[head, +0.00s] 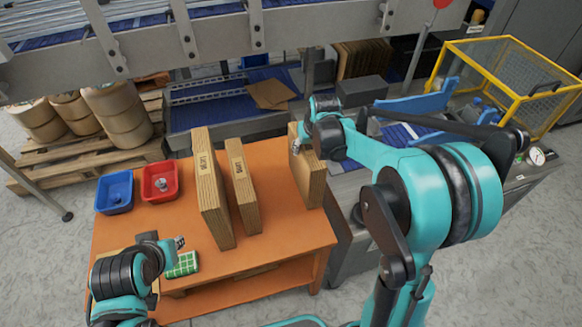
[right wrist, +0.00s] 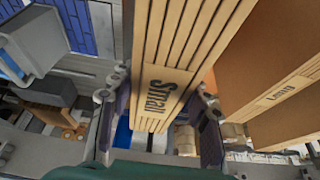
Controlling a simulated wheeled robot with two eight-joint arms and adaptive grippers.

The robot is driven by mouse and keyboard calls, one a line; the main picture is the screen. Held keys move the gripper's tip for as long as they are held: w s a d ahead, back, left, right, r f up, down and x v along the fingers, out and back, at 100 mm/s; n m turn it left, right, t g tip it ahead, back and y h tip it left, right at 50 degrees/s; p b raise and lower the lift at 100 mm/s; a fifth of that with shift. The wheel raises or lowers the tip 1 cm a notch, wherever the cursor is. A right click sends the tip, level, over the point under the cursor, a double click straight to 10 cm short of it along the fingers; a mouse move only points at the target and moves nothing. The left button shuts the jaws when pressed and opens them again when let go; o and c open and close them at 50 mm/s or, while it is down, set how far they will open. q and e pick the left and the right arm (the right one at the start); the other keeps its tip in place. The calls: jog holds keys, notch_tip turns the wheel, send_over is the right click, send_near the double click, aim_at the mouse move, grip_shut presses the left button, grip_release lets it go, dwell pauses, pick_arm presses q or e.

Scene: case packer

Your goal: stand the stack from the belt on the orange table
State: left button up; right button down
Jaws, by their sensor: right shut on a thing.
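A tan stack of flat cardboard (head: 311,180) is upright at the right edge of the orange table (head: 285,230). My right gripper (head: 301,140) is shut on its upper part. In the right wrist view this stack (right wrist: 185,45) reads "Small" and sits between the fingers of the right gripper (right wrist: 160,125). I cannot tell whether its bottom touches the table. Two similar stacks stand on the table to its left, a tall one (head: 212,190) and a shorter one (head: 242,187). My left gripper (head: 180,243) is low at the table's front left; its jaw opening is unclear.
A blue bin (head: 114,194) and a red bin (head: 160,183) sit at the table's left. A green checked item (head: 183,265) lies near my left gripper. A yellow-framed cage (head: 515,75) is at the right. Table room shows between the shorter stack and the held one.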

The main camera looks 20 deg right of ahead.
jog(key=a+f+b, duration=0.2)
jog(key=a+f, duration=0.2)
jog(key=f, duration=0.3)
jog(key=shift+w+a, duration=0.3)
jog(key=shift+a, duration=0.1)
jog(key=shift+b, duration=0.35)
jog(key=c, duration=0.7)
grip_release()
jog(key=shift+f, duration=0.1)
jog(key=shift+c, duration=0.2)
